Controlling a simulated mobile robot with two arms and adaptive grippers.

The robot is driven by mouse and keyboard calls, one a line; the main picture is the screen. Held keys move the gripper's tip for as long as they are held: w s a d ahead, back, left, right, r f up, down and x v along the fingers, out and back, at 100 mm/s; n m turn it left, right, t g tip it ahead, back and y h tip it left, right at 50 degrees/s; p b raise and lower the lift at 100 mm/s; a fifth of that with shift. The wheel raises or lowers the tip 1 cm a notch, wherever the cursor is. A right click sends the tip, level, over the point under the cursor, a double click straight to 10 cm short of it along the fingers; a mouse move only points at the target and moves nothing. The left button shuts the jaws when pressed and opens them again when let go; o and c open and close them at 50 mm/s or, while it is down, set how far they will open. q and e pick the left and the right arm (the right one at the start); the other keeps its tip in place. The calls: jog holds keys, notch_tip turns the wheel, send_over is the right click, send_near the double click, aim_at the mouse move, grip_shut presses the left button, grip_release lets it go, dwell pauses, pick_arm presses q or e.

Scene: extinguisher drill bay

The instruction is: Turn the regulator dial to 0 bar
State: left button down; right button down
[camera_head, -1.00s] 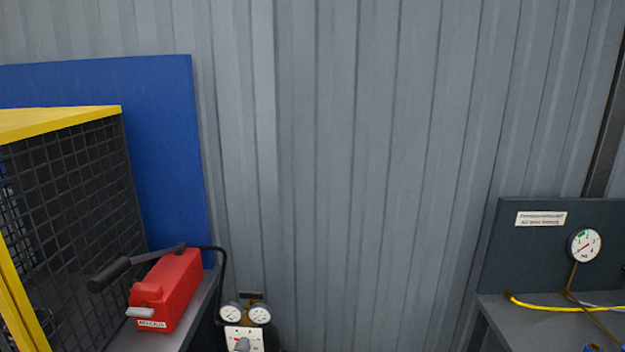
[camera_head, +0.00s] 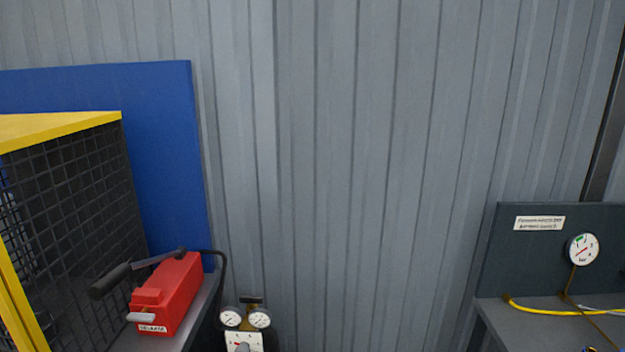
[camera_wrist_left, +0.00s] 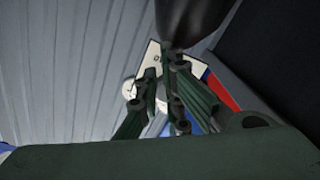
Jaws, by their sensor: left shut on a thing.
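The regulator has a white panel (camera_head: 256,341) at the bottom edge of the head view, below two small round gauges (camera_head: 231,317) (camera_head: 260,318). Its grey dial (camera_head: 243,347) is cut off by the frame edge, so I cannot read its setting. In the left wrist view, the white panel (camera_wrist_left: 153,58) shows behind my left gripper (camera_wrist_left: 166,82), with a gauge (camera_wrist_left: 130,89) beside it. My left gripper is shut on the dial, which the fingers mostly hide. The right gripper is in neither view.
A red box (camera_head: 175,290) with a black-handled lever stands on a grey bench left of the regulator. A yellow-framed mesh cage (camera_head: 80,190) is further left. At right, a bench carries a gauge (camera_head: 583,249) and a yellow hose (camera_head: 540,311).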

pick_arm(q)
jog(key=shift+w+d+r, duration=0.3)
jog(key=shift+d+r, duration=0.2)
jog(key=shift+r, duration=0.1)
jog(key=s+f+p, duration=0.1)
jog(key=s+p, duration=0.1)
jog(key=s, duration=0.4)
jog(key=shift+f+p, duration=0.2)
jog(key=shift+p, duration=0.1)
jog(key=shift+w, duration=0.1)
